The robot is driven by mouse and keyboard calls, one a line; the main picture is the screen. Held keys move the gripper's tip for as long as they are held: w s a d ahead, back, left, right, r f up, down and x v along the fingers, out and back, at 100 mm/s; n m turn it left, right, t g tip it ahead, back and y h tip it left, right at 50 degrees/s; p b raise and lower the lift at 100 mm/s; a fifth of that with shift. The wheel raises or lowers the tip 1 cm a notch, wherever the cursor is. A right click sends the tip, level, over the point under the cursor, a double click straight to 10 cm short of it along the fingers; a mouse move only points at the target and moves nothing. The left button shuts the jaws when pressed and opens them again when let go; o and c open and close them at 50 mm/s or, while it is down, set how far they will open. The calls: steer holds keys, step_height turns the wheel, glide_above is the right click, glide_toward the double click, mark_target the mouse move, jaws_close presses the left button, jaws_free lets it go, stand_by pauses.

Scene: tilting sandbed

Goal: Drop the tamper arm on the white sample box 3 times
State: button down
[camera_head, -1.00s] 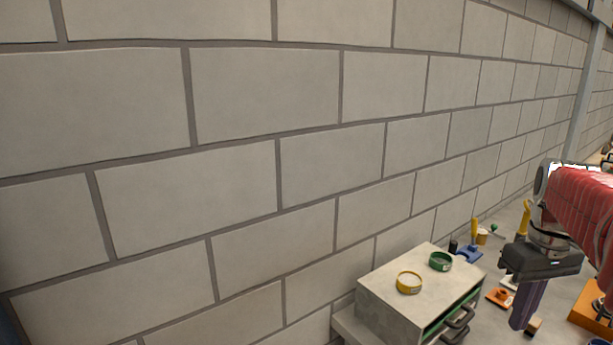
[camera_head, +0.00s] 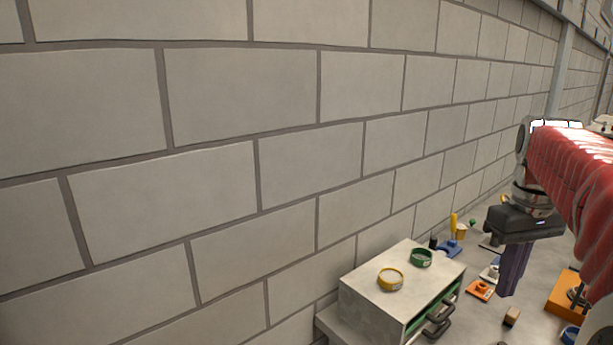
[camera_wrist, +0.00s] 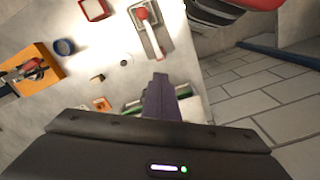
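My gripper (camera_head: 513,270) hangs above the floor-like work surface at the right of the head view, its purple fingers pointing down. In the wrist view the fingers (camera_wrist: 160,97) look pressed together with nothing between them. A pale plate carrying a lever with a red knob (camera_wrist: 143,14) lies near the top centre of the wrist view, beyond my fingertips; it may be the tamper arm. I cannot make out a white sample box for certain. A small red-rimmed box with a pale inside (camera_wrist: 93,9) lies left of that plate.
A grey drawer cabinet (camera_head: 385,307) with a yellow ring (camera_head: 390,279) and a green ring (camera_head: 421,258) on top stands against the block wall. Small items dot the surface.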

steer(key=shift+r, duration=1)
steer(key=a+f+m+t, duration=0.2)
steer(key=a+f+m, duration=0.2)
steer(key=f, duration=0.3)
steer(key=s+a+f+n+t, duration=0.1)
steer(key=s+a+f, duration=0.2)
steer(key=a, duration=0.6)
steer(key=s+a+f+n+t, duration=0.2)
steer(key=s+a+f, duration=0.1)
steer(key=s+a, duration=0.5)
steer(key=shift+s+a+t, duration=0.3)
steer(key=shift+a, duration=0.75)
